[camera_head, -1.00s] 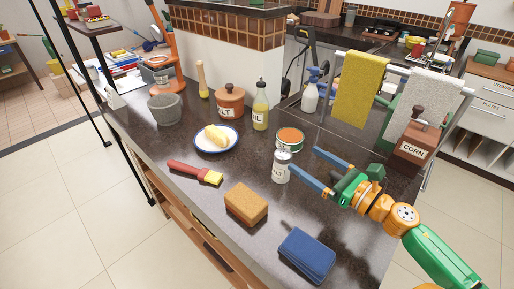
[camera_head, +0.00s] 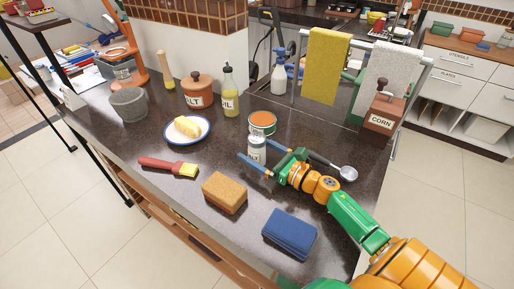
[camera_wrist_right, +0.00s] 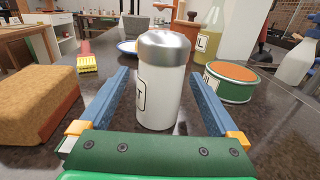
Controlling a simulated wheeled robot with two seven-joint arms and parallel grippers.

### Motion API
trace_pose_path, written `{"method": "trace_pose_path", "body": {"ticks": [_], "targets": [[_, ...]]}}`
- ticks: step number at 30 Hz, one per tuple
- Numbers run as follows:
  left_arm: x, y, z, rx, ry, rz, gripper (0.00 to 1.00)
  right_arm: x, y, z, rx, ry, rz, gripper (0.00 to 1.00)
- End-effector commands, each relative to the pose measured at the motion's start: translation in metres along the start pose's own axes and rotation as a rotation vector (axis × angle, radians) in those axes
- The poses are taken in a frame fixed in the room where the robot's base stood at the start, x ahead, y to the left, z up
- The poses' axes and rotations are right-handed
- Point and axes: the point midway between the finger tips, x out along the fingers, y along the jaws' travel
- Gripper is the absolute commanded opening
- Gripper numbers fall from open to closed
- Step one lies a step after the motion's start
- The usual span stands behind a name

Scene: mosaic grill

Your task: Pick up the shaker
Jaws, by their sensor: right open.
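The shaker (camera_head: 257,151) is a white cylinder with a silver domed cap and a dark-lettered label. It stands upright on the dark counter in the head view. My right gripper (camera_head: 256,149) is open, low over the counter, with its blue fingers on either side of the shaker. In the right wrist view the shaker (camera_wrist_right: 160,85) stands between the two fingers, with a visible gap on each side. My left gripper is not in view.
A green can with an orange top (camera_head: 262,122) stands just behind the shaker. A brown sponge (camera_head: 225,192) and a blue folded cloth (camera_head: 290,233) lie in front. A metal ladle (camera_head: 348,173) lies right of the gripper. A red brush (camera_head: 168,166) lies to the left.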

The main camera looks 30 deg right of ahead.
Motion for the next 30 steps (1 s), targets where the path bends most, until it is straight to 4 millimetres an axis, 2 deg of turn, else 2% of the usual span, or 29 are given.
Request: {"method": "trace_pose_path", "body": {"ticks": [4, 5, 15, 24, 28, 30], "targets": [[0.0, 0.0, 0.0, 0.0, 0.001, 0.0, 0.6, 0.0, 0.0, -0.001, 0.0, 0.0, 0.0, 0.97], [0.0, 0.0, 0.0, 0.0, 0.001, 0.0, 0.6, 0.0, 0.0, -0.001, 0.0, 0.0, 0.0, 0.92], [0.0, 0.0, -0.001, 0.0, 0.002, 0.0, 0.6, -0.001, 0.0, -0.001, 0.001, 0.0, 0.0, 0.0], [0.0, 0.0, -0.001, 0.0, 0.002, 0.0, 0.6, -0.001, 0.0, 0.004, -0.002, 0.0, 0.001, 0.0], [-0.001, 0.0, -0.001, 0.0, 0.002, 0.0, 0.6, -0.001, 0.0, 0.023, -0.006, -0.001, 0.003, 0.0], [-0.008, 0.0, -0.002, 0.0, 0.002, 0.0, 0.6, -0.001, 0.007, 0.042, -0.007, 0.001, 0.007, 0.0]]}}
